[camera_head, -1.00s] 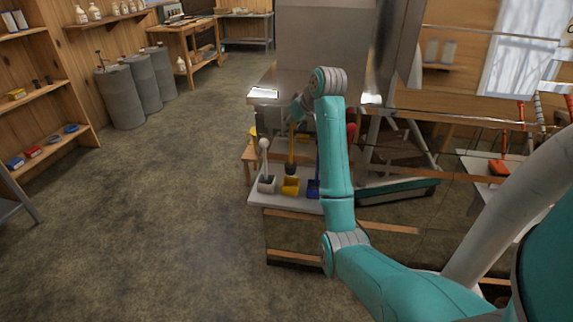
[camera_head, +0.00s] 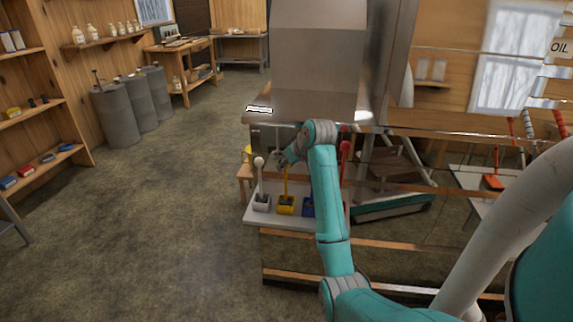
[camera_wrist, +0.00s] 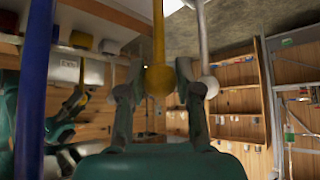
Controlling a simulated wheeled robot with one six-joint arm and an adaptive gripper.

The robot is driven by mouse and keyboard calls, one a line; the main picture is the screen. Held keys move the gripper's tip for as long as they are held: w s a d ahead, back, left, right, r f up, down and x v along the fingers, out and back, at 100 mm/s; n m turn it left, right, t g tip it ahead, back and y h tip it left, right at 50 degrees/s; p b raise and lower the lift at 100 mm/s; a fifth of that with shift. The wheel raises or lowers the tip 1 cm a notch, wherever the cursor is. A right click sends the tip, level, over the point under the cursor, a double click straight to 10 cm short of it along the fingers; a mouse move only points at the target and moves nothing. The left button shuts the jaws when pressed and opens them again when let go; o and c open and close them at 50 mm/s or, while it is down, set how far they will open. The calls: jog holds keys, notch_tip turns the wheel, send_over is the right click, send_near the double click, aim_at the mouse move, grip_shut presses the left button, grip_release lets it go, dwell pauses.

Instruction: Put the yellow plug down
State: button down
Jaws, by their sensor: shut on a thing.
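The yellow plug is a yellow rod (camera_head: 286,181) with a round knob (camera_wrist: 158,81). My gripper (camera_head: 283,160) is shut on its upper end, and in the wrist view the knob sits between my fingers. The rod stands upright over the yellow block (camera_head: 286,209), its lower end at the block's top opening. I cannot tell how deep it sits. The block stands on a pale shelf (camera_head: 264,219).
A white plug (camera_head: 259,162) in a pale block (camera_head: 261,206) stands close on the left. A blue block (camera_head: 308,208) is close on the right, partly behind my arm, with a red plug (camera_head: 345,151) beyond. A large metal evaporator (camera_head: 315,50) rises behind.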

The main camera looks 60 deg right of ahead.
jog(key=c, duration=0.8)
grip_release()
jog(key=shift+f, duration=0.1)
jog(key=shift+s+r, duration=0.15)
jog(key=shift+r, duration=0.25)
jog(key=v, duration=1.1)
jog(key=shift+s+a+r, duration=0.1)
jog(key=shift+s, duration=0.1)
